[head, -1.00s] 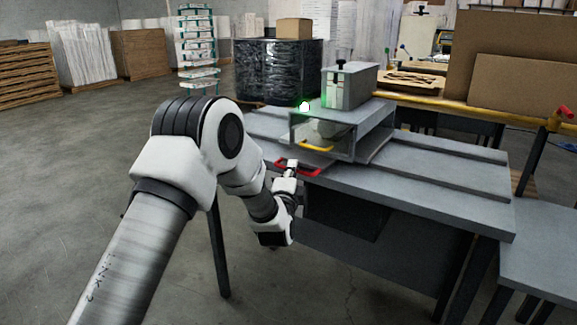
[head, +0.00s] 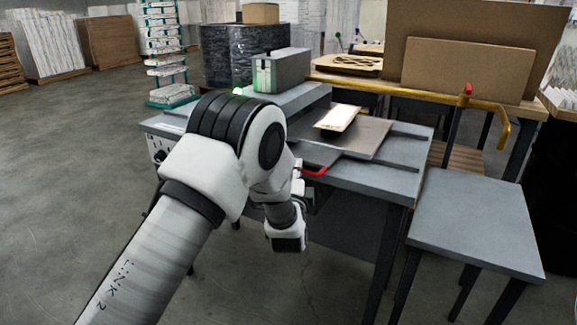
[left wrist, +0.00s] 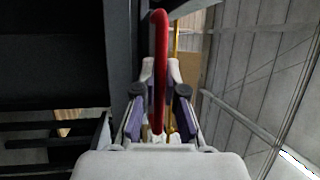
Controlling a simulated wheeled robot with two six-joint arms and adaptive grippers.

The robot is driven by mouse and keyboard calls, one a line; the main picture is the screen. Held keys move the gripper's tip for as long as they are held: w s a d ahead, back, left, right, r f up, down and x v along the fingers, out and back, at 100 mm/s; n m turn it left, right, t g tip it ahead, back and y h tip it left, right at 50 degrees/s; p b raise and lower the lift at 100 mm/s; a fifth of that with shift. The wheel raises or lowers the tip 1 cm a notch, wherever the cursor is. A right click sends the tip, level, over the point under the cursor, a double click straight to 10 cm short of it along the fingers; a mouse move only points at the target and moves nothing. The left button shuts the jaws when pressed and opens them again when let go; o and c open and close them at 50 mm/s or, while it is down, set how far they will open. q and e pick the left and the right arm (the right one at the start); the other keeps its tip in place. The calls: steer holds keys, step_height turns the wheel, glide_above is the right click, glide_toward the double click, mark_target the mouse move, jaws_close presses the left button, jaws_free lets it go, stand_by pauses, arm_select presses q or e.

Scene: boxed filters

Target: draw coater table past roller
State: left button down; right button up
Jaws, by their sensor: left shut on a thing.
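The coater (head: 290,98) is a grey bench machine with an upright grey box on top of its roller housing. The roller itself is hidden. The coater table (head: 368,137), a flat grey plate, lies out to the right of the housing with a pale, glossy rectangular piece (head: 338,118) on it. Its red handle (head: 316,171) is at the front edge. My left gripper (head: 298,172) is shut on this handle, partly hidden by my arm. In the left wrist view, the fingers (left wrist: 160,72) close around the red bar (left wrist: 159,50). My right gripper is out of view.
A grey side table (head: 475,220) stands at the right of the bench, with a narrow gap between. A yellow rail (head: 420,90) with a red end runs behind the coater. Cardboard sheets (head: 470,70) stand behind it. Open floor lies at the left.

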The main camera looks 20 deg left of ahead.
arm_select(q)
steer(key=shift+d+f, duration=0.1)
steer(key=shift+d, duration=0.45)
steer(key=c, duration=1.2)
jaws_free()
steer(key=v, duration=1.2)
